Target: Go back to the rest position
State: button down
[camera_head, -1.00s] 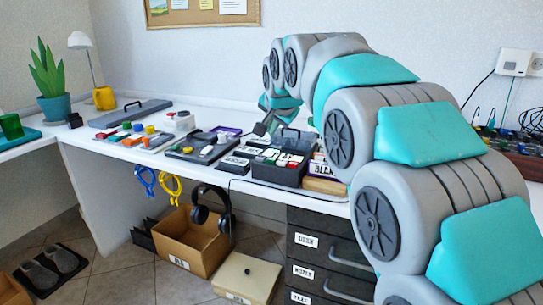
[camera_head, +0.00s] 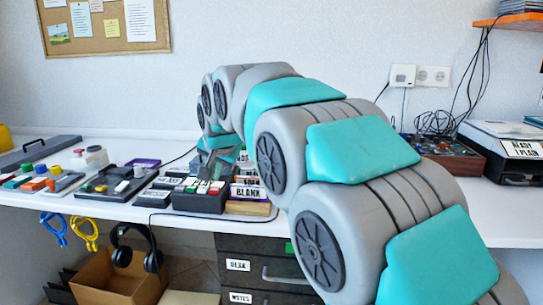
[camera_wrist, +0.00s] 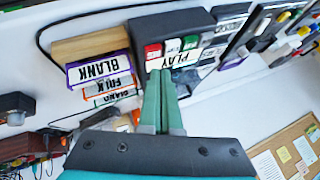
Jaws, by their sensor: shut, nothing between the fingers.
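My gripper shows in the wrist view (camera_wrist: 161,76) with its two green fingers pressed together and nothing between them. Its tips point at the dark box (camera_wrist: 150,22) with the PLAY label and red, green and white keys; I cannot tell whether they touch it. In the head view my gripper (camera_head: 222,152) is small and partly hidden by my arm, above and behind the same dark box (camera_head: 200,202). My grey and teal arm reaches across the right half of the head view.
Labelled cases, one reading BLANK (camera_wrist: 98,68), stand beside the dark box by a wooden block (camera_wrist: 90,44). Several devices cover the white desk (camera_head: 130,214) to the left. A mixer (camera_head: 445,155) and a machine labelled READY (camera_head: 508,150) stand at right. Drawers (camera_head: 240,280) are below.

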jog(key=s+d+f+g+h, duration=0.1)
jog(key=s+d+f+g, duration=0.1)
jog(key=s+d+f, duration=0.7)
jog(key=s+d+f+g+h, duration=0.25)
jog(key=s+d, duration=0.35)
jog(key=d, duration=0.6)
jog(key=s+d+f+g, duration=0.1)
jog(key=s+d+f, duration=0.2)
jog(key=s, duration=0.5)
jog(key=s+d+f+n+g, duration=0.1)
jog(key=s+d+f, duration=0.3)
jog(key=s, duration=0.5)
jog(key=s+d+f+n+g, duration=0.1)
jog(key=s+d+f+g, duration=0.1)
jog(key=s, duration=0.7)
notch_tip(320, 180, down, 3)
jog(key=shift+d+r, duration=0.15)
jog(key=shift+d, duration=0.55)
